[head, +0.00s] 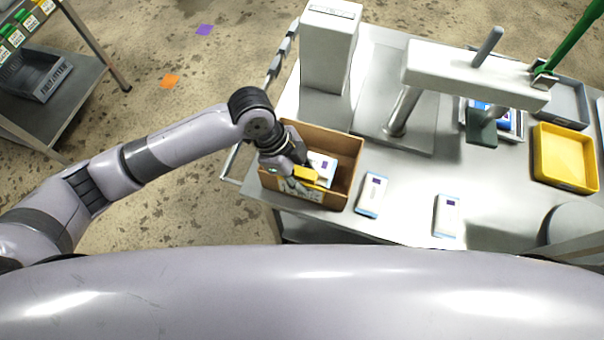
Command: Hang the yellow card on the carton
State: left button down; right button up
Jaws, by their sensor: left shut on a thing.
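The carton (348,155) is an open brown box at the left end of the metal table, with at least one white and blue pack (325,165) inside. My left gripper (301,172) is at the carton's left side and is shut on the yellow card (306,174). The card is over the carton's opening, close to its near wall; I cannot tell whether it touches the carton. The gripper hides part of the carton's left side. My right gripper is not in view.
Two white packs (372,194) and (447,215) lie on the table right of the carton. A white and grey press-like machine (465,75) stands behind. A yellow tray (566,157) is at the right. A shelf rack (60,85) stands at the far left.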

pick_arm(q)
jog(key=shift+f, duration=0.25)
jog(key=shift+f+b, duration=0.7)
jog(key=shift+f, duration=0.65)
dwell(0.3)
jog(key=c, duration=1.2)
grip_release()
jog(key=shift+r, duration=0.1)
jog(key=v, duration=1.2)
